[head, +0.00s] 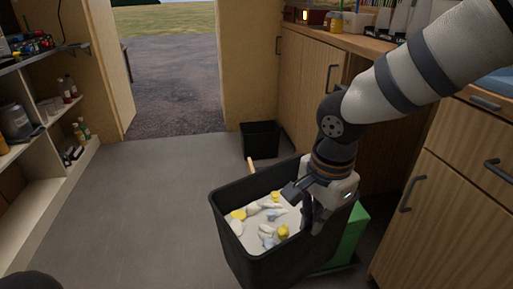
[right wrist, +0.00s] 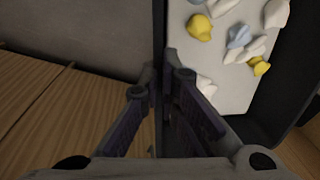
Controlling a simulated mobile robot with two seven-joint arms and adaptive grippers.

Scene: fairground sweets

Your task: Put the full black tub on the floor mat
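The full black tub (head: 240,250) is in the lower middle of the head view, with a pale filling and white, yellow and blue lumps inside. My right gripper (head: 308,205) comes down onto its right-hand rim. In the right wrist view the fingers (right wrist: 160,85) lie on either side of the tub's dark wall (right wrist: 160,30) and close on it; the lumps show to the right. The tub's underside is out of sight, so I cannot tell its height above the floor. I cannot make out the floor mat clearly. My left gripper is not in view.
A smaller black bin (head: 260,139) stands on the floor behind the tub. A green box (head: 352,235) is partly hidden at the tub's right. Wooden cabinets (head: 450,215) line the right, white shelves (head: 40,195) the left. Grey floor (head: 150,205) is clear between, up to an open doorway.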

